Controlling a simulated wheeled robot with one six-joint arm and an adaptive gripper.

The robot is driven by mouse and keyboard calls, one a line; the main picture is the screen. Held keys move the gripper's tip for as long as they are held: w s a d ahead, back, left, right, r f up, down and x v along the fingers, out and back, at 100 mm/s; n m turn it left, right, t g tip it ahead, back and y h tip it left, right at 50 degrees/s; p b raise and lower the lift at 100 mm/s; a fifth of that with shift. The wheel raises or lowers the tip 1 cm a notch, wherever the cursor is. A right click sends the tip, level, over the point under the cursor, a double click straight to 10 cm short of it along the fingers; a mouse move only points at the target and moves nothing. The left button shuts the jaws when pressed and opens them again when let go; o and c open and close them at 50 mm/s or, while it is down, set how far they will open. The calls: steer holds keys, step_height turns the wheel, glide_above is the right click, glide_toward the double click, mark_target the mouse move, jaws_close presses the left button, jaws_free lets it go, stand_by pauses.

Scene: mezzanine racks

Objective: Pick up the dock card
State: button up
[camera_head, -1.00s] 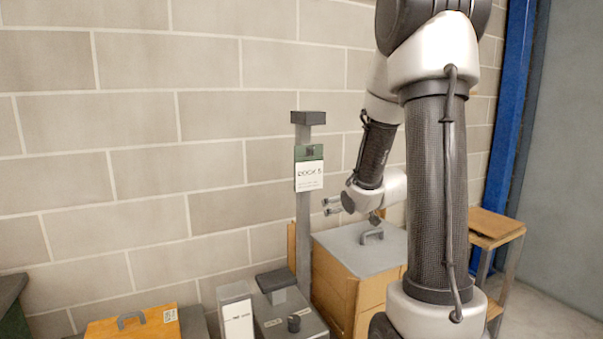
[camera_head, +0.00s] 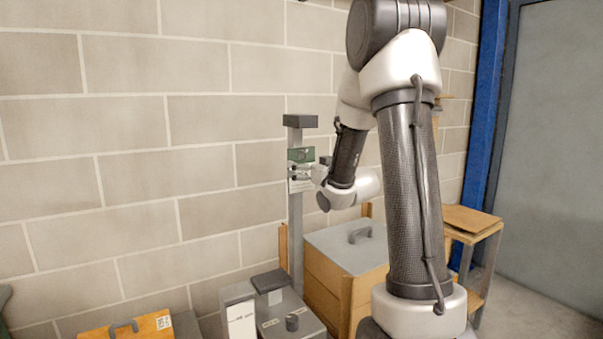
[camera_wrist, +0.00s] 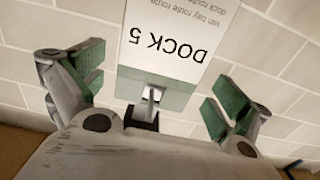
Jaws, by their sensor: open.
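The dock card (camera_head: 302,155) is white with a green top band and hangs on a grey post, partly covered by my gripper in the head view. In the wrist view the card (camera_wrist: 172,42) shows upside down, reading "DOCK 5", with its green band near a small metal hook (camera_wrist: 150,102). My gripper (camera_wrist: 155,90) is open and empty, with one green-padded finger on each side of the card's green band. In the head view my gripper (camera_head: 304,172) is right at the card. I cannot tell whether the fingers touch it.
The grey post (camera_head: 296,225) with a dark cap stands against the block wall. A small wooden stand (camera_head: 470,220) is at right.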

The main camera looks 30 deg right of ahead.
steer(key=w, duration=0.3)
steer(key=shift+w+a+f, duration=0.1)
steer(key=shift+w, duration=0.15)
steer(key=shift+c, duration=0.4)
steer(key=c, duration=0.7)
